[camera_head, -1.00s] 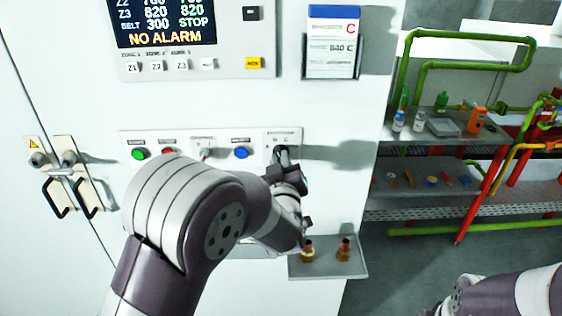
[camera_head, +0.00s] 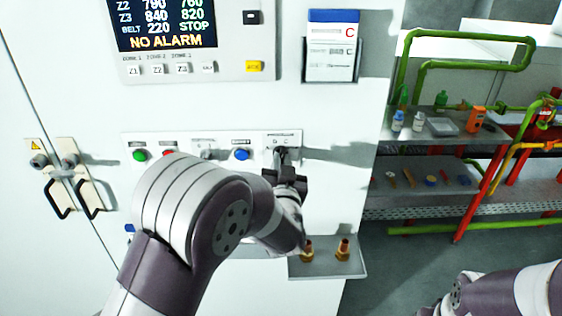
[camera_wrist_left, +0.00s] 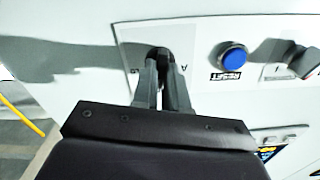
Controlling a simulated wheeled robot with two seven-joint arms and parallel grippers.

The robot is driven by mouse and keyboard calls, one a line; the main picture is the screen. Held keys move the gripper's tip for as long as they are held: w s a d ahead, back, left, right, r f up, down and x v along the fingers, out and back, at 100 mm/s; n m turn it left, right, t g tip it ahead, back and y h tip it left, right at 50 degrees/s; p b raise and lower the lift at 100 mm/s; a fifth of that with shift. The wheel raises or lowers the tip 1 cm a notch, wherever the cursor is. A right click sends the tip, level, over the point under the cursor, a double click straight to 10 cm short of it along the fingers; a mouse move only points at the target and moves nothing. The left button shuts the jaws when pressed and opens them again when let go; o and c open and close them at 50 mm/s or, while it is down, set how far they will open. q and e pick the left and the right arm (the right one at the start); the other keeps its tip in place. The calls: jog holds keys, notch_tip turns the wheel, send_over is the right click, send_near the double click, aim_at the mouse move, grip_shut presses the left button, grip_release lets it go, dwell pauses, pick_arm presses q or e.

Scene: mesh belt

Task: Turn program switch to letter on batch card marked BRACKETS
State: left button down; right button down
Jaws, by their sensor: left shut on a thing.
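The program switch (camera_wrist_left: 159,54) is a dark knob on a white plate (camera_head: 284,136) at the right end of the button row. My left gripper (camera_head: 285,160) is shut on it, and its fingers (camera_wrist_left: 162,85) hide most of the knob in both views. A letter A shows beside the fingers in the left wrist view; the knob's exact pointing is hidden. A card holder (camera_head: 306,74) on the cabinet holds cards (camera_head: 332,48). The front blue-topped card shows a red C; its small print, including any BRACKETS, is unreadable. My right gripper is out of view.
A blue button (camera_head: 241,155) sits just left of the switch. Below is a small shelf (camera_head: 328,272) with two brass fittings (camera_head: 343,250). The display (camera_head: 165,20) reads NO ALARM. Shelving with green pipes (camera_head: 470,65) stands at the right.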

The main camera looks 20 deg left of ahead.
pick_arm(q)
jog(key=shift+r+m, duration=0.15)
jog(key=shift+m, duration=0.35)
dwell(0.3)
jog(key=c, duration=1.2)
grip_release()
jog(key=shift+o, duration=0.2)
jog(key=b+v, duration=0.2)
jog(key=v, duration=1)
jog(key=shift+s+b, duration=0.35)
jog(key=shift+d, duration=0.1)
